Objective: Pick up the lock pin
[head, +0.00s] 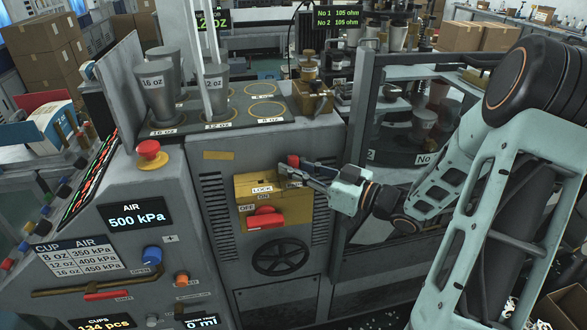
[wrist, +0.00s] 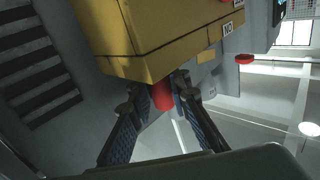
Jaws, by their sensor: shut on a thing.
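The lock pin is a small red cylinder (wrist: 162,97) between my fingertips in the wrist view, close against the edge of the yellow lock box (wrist: 150,45). In the head view its red end (head: 293,160) shows just above the upper right corner of the yellow lock box (head: 243,190). My gripper (head: 290,172) is shut on the pin, reaching in from the right. In the wrist view both fingers of my gripper (wrist: 161,92) stand on either side of the pin. The pin's other end is hidden, so I cannot tell whether it sits in the box.
A red switch handle (head: 264,219) sits on the front of the lock box by the OFF label. Below it is a dark handwheel (head: 280,256). A red button (head: 149,150) and grey cups (head: 158,90) stand left. A guarded enclosure (head: 400,110) stands behind my arm.

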